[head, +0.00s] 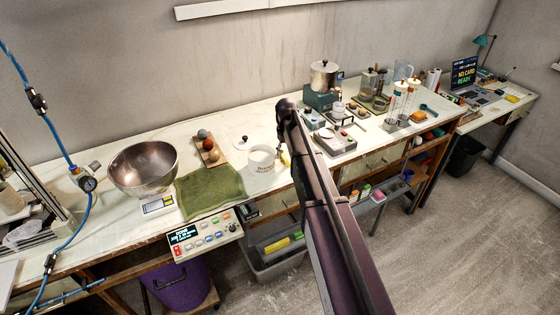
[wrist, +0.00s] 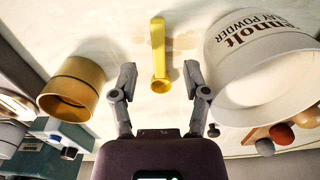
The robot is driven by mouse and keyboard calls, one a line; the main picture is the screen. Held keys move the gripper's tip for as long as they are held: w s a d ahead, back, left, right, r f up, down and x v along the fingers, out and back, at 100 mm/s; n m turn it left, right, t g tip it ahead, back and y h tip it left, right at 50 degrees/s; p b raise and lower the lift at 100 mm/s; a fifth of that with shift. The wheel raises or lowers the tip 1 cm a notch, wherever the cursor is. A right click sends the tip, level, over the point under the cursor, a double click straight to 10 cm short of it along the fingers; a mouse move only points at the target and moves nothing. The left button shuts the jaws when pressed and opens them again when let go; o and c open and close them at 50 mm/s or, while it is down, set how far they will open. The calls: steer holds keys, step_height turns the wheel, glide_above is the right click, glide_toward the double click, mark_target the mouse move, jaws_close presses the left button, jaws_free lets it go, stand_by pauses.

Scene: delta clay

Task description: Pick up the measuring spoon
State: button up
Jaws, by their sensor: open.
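A yellow spoon (wrist: 158,50), which looks like the measuring spoon, lies on the pale worktop in the wrist view. Its bowl end points toward my gripper. My gripper (wrist: 160,76) is open, with one finger on each side of the spoon's bowl end and visible gaps to it. Nothing is held. In the head view a small yellow part of the spoon (head: 285,158) shows beside the white clay powder tub (head: 261,161), and my arm covers much of that area.
The clay powder tub (wrist: 262,65) stands close on the right in the wrist view. A tan cup (wrist: 70,92) stands on the left. In the head view, a green cloth (head: 210,190), a metal bowl (head: 143,168) and a white device (head: 335,141) are on the bench.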

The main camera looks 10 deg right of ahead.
mark_target(286, 160)
steer(key=shift+f+b, duration=1.6)
steer(key=shift+f, duration=0.3)
jaws_close()
